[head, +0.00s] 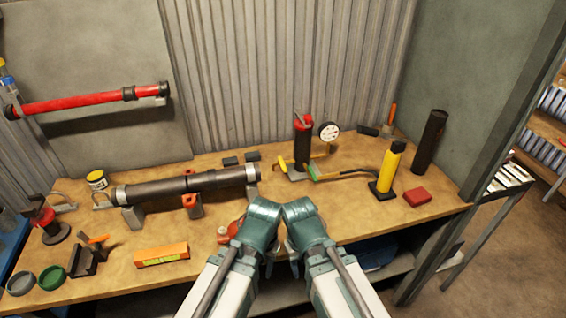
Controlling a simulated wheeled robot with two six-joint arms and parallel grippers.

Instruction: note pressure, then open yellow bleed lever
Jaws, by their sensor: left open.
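A round white pressure gauge (329,131) stands on the bench at the back, right of a black and red upright cylinder (302,148). Its needle is too small to read. A yellow lever (282,164) sticks out low on the left side of that cylinder; I cannot tell its exact setting. My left gripper (264,210) is open at the bench's front edge, below and left of the lever and apart from it. My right gripper (299,211) is close beside it, also apart from the lever; its jaw state is unclear.
A dark pipe (190,186) lies on supports at left. A yellow cylinder (391,168) on a black base and a red block (417,196) stand at right. An orange box (162,255) lies in front at left.

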